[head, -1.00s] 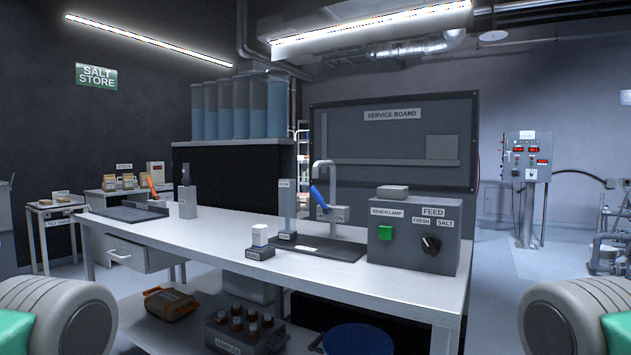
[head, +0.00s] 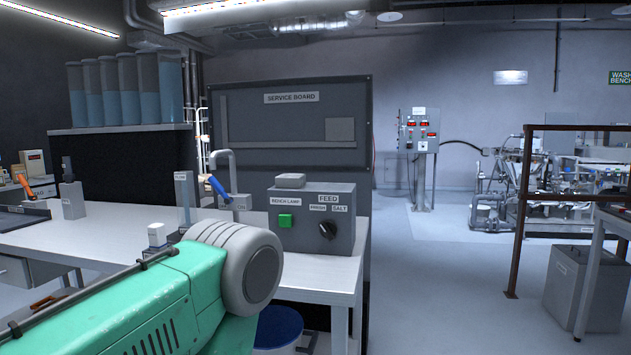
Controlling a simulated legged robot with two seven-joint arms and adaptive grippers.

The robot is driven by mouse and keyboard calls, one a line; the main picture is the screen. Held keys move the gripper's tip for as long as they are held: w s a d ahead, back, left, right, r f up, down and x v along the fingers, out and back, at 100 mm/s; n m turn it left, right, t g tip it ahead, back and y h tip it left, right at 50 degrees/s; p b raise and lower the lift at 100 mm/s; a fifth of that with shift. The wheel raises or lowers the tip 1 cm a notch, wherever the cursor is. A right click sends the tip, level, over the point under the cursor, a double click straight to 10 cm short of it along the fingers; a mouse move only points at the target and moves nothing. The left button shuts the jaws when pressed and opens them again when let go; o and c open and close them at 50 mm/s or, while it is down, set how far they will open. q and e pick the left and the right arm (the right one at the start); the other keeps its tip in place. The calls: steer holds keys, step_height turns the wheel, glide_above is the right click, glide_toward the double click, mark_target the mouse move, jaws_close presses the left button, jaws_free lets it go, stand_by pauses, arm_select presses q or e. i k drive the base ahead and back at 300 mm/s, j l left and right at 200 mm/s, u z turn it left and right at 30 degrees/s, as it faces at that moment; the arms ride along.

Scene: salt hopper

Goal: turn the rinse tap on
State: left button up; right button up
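The rinse tap (head: 231,168) is a grey curved spout with a blue lever (head: 217,187), standing at the back of the white bench (head: 110,229) in the head view. The lever is tilted, its upper end toward the left. A label reading "ON" shows beside it, partly covered. My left arm, green with a grey rounded joint, reaches in from the lower left and covers the bench front and the area below the tap. Neither of my grippers is in view.
A grey control box (head: 312,218) with a green button and black FEED knob stands right of the tap. Open floor lies right of the bench, before a brown frame (head: 522,217).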

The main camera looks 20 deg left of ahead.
mark_target(212, 180)
steer(key=k+j+z, duration=0.1)
steer(key=j+z, duration=0.25)
steer(key=j, duration=0.15)
steer(key=k+j+z, duration=0.15)
steer(key=j+z, duration=0.15)
steer(key=j, duration=0.15)
steer(key=k+j+z, duration=0.2)
steer(key=j+z, duration=0.15)
steer(key=k+j+z, duration=0.3)
steer(key=j, duration=0.2)
steer(key=k+j+z, duration=0.2)
steer(key=j+z, duration=0.15)
